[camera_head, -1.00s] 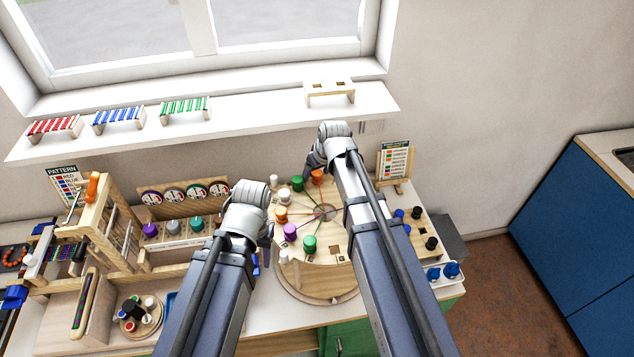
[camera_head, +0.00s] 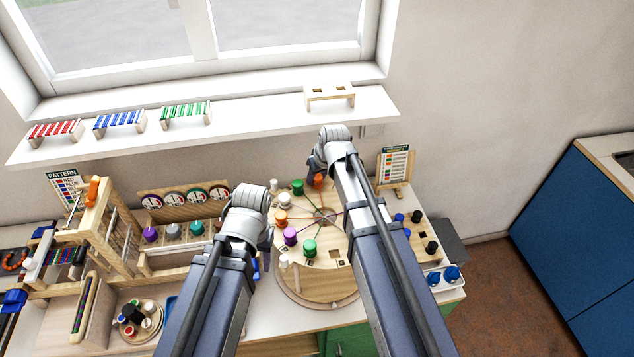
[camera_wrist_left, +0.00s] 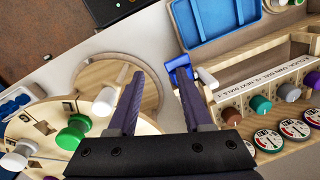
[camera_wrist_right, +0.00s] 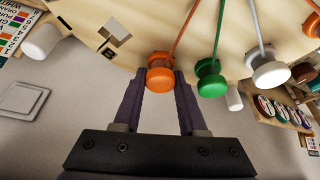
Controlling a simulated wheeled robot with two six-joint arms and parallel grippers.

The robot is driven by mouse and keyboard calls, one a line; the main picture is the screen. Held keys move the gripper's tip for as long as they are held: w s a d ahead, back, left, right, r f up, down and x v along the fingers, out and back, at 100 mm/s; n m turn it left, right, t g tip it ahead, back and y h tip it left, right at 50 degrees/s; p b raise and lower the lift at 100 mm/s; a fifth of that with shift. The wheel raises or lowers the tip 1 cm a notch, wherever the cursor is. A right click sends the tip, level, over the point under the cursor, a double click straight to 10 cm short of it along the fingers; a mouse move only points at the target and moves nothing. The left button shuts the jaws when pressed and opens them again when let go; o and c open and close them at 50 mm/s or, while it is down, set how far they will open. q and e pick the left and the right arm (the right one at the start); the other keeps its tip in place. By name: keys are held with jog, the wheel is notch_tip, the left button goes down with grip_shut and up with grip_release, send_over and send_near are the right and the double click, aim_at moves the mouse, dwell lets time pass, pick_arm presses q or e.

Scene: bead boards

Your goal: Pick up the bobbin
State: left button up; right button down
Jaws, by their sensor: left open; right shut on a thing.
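Several bobbins stand on a round wooden board (camera_head: 335,285) with coloured cords running toward its middle. An orange bobbin (camera_wrist_right: 160,76) is between my right gripper's fingertips (camera_wrist_right: 158,92), which are shut on it at the board's far edge; in the head view this bobbin (camera_head: 317,181) is partly hidden by the gripper. A green bobbin (camera_wrist_right: 210,80) and a white bobbin (camera_wrist_right: 269,70) are beside it. A second orange bobbin (camera_head: 281,217), a purple bobbin (camera_head: 290,237) and another green bobbin (camera_head: 309,248) stand nearer.
A wooden rack with dials (camera_head: 180,208) and knobs stands left of the board. A pattern card (camera_head: 393,163) stands behind right, near a peg block with blue and black pegs (camera_head: 432,246). A shelf (camera_head: 240,130) runs under the window. A blue tray (camera_wrist_left: 215,22) lies left.

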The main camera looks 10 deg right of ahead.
aim_at(318, 176)
notch_tip(318, 176, up, 10)
jog(key=p, duration=1)
jog(key=shift+d, duration=0.1)
